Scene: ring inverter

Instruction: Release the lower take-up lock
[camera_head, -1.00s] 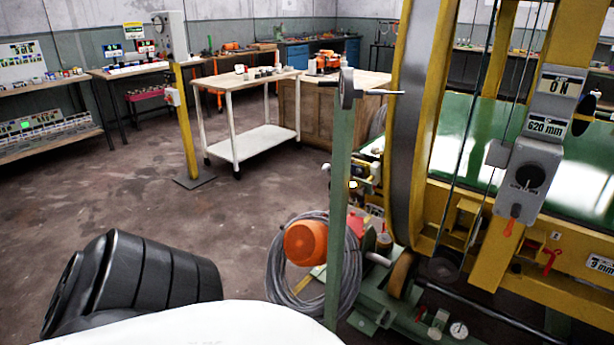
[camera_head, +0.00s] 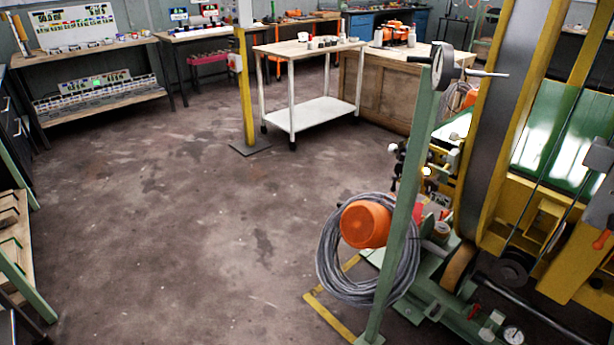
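The ring inverter, a yellow and green machine with a large ring (camera_head: 510,110), stands at the right edge of the view. On its low green base are a small red handle (camera_head: 473,311) and a round gauge (camera_head: 513,335). Another red handle (camera_head: 601,239) shows at the far right edge, on a yellow beam. I cannot tell which part is the lower take-up lock. Neither of my grippers is in view.
A green post (camera_head: 404,200) with a wheel and crank (camera_head: 443,68) stands before the machine. A coiled grey cable (camera_head: 330,262) and orange motor (camera_head: 365,224) are beside it. A white cart (camera_head: 310,115) and shelves (camera_head: 100,95) stand behind. Open floor (camera_head: 190,220) lies left.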

